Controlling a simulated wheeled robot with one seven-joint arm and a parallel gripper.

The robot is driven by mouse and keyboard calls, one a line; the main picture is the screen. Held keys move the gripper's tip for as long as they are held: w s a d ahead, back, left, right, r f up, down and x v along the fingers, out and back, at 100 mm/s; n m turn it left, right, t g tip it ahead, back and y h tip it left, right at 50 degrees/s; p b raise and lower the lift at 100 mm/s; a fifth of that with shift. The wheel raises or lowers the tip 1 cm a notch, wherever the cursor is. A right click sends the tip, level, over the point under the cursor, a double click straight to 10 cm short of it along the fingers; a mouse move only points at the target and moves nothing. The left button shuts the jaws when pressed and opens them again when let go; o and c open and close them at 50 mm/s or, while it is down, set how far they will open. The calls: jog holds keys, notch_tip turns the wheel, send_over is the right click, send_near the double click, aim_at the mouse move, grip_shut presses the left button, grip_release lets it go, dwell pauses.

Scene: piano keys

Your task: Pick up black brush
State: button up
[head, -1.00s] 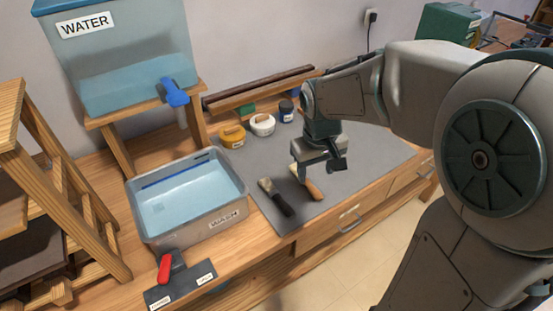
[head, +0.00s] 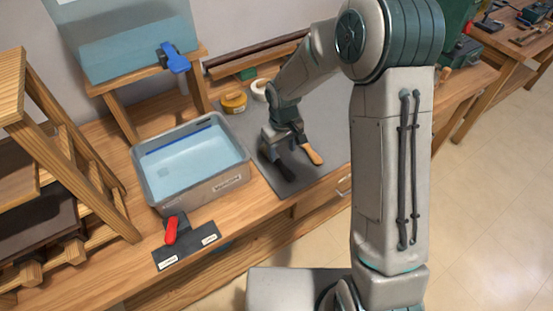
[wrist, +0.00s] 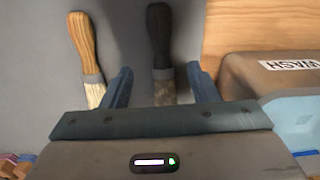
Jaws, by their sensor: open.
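My gripper also shows in the wrist view (wrist: 161,84), open, with a finger on each side of the brush. Whether the fingers touch it I cannot tell. A wooden-handled brush (wrist: 83,42) lies beside it, outside the fingers; it also shows in the head view (head: 312,153).
The grey mat (head: 312,179) lies on the wooden bench. A WASH tub of water (head: 241,177) stands left of the brushes. A yellow pot (head: 233,103) and a white pot (head: 259,90) stand behind. A red-handled lever (head: 171,230) is in front of the tub.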

aim_at(281, 165)
jog(key=shift+s+f+p, duration=0.15)
jog(key=shift+f+p, duration=0.6)
jog(key=shift+f, duration=2.25)
jog(key=c, duration=1.1)
